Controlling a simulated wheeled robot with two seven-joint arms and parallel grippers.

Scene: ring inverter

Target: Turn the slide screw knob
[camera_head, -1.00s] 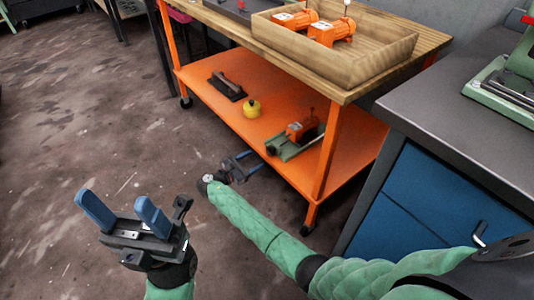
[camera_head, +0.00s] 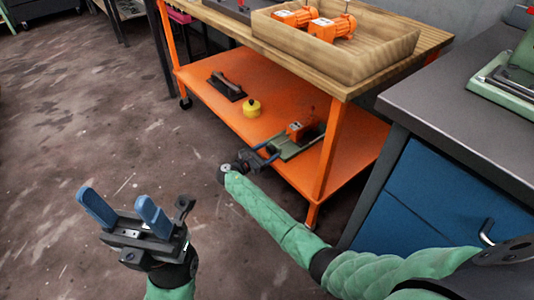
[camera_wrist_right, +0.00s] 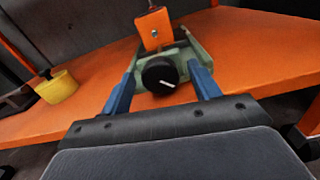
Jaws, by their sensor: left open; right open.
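The slide is a green base (camera_head: 297,146) with an orange block (camera_head: 297,130) on it, lying on the orange lower shelf. In the right wrist view its round black knob (camera_wrist_right: 160,76) with a white mark faces me, below the orange block (camera_wrist_right: 154,30). My right gripper (camera_head: 268,155) is open at the shelf's front edge. In the right wrist view its two blue fingers stand on either side of the knob, with visible gaps. In the head view the knob is hidden or too small to tell. My left gripper (camera_head: 123,208) is open and empty above the floor.
A yellow round object (camera_head: 252,108) and a dark handled tool (camera_head: 226,87) lie on the same shelf (camera_head: 213,113). A wooden tray (camera_head: 345,62) with orange motors is on the tabletop above. An orange table leg (camera_head: 330,150) stands right of the slide. A blue cabinet (camera_head: 440,205) is at right.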

